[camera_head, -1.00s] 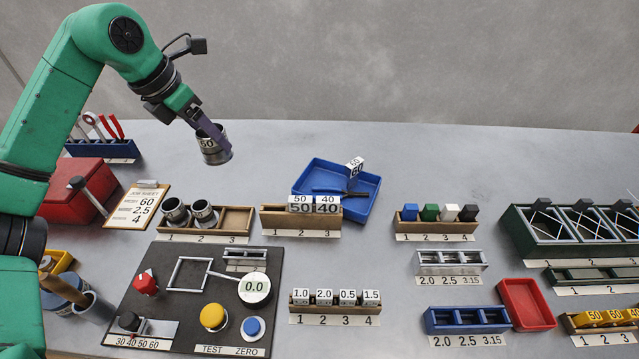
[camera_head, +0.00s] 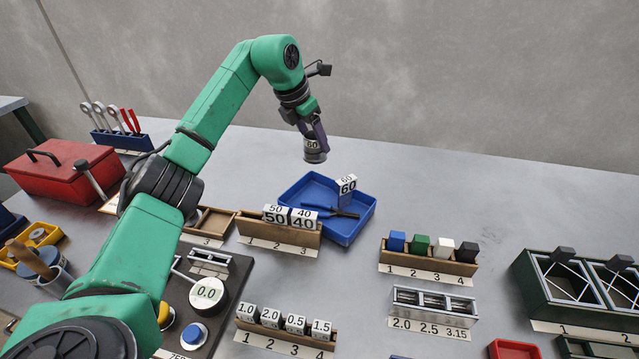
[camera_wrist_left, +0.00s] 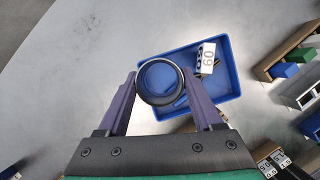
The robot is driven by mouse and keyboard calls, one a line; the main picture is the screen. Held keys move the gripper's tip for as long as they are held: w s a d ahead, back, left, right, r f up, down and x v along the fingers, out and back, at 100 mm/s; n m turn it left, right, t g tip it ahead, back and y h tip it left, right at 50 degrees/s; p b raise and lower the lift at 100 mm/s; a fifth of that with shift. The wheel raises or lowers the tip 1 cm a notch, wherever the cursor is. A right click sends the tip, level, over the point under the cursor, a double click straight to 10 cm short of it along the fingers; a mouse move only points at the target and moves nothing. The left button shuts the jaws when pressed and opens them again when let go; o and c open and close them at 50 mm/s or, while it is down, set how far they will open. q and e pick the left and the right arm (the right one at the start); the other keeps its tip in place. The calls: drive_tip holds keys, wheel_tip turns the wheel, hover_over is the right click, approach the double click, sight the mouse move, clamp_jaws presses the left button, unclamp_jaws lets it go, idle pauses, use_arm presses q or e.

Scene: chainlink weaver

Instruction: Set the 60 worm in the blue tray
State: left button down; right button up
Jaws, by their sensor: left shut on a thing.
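A white block marked 60 (camera_head: 346,188) and a dark blue tool (camera_head: 330,211) are in the tray. My right gripper is not in view.
A wooden rack (camera_head: 279,235) with blocks 50 and 40 stands close in front of the tray. A rack with coloured blocks (camera_head: 428,262) is to the right. A red toolbox (camera_head: 62,166) is at left. The table behind the tray is clear.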

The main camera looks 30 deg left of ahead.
use_arm(q)
wheel_tip(320, 180, down, 12)
drive_tip(key=shift+d+r+p, duration=0.1)
drive_tip(key=shift+d+p, duration=0.05)
drive_tip(key=shift+p, duration=0.4)
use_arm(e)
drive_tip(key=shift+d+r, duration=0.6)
use_arm(q)
drive_tip(key=shift+c, duration=2)
unclamp_jaws()
drive_tip(key=shift+f, duration=0.3)
drive_tip(key=shift+o, duration=0.4)
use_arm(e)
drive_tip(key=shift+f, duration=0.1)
use_arm(q)
drive_tip(key=shift+r, duration=0.15)
drive_tip(key=shift+s+r, duration=0.1)
drive_tip(key=shift+r, duration=0.2)
drive_tip(key=b+v, duration=0.1)
drive_tip(key=v, duration=1)
drive_tip(key=shift+r, duration=0.25)
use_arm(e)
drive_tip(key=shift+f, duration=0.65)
